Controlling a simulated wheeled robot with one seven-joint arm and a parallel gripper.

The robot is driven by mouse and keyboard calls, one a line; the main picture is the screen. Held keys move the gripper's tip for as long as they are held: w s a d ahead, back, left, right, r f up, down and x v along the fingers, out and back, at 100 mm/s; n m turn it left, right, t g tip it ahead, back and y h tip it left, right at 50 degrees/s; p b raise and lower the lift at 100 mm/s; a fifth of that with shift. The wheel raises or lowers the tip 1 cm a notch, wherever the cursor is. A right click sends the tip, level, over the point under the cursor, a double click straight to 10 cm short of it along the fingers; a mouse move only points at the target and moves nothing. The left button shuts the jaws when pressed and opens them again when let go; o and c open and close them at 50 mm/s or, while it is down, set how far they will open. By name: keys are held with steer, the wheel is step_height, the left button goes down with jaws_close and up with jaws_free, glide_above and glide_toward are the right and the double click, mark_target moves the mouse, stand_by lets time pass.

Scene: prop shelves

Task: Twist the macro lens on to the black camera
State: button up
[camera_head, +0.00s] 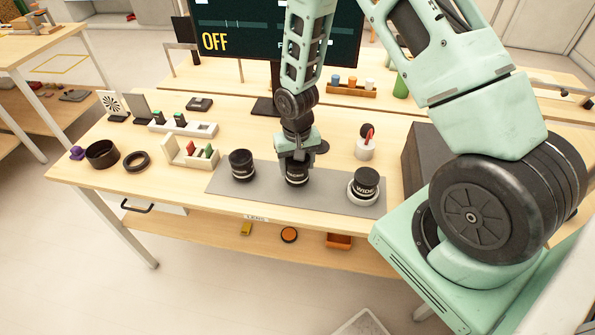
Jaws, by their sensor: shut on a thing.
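My gripper (295,164) points straight down over the grey mat (227,187) and is shut on the middle black lens (296,179). The lens is upright, with a pale label band that looks like MACRO but is too small to read surely. It is at or just above the mat; I cannot tell which. A second black lens (241,165) stands to its left on the mat. A lens marked WIDE (366,184) sits in a white ring (353,194) at the mat's right. I cannot pick out the black camera with certainty.
A large dark box (425,160) stands right, partly behind my arm. A white cup with a red item (366,147) is behind the mat. A screen (225,32) reads OFF.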

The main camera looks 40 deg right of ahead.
steer(key=shift+r+p, duration=1.55)
steer(key=shift+r, duration=0.75)
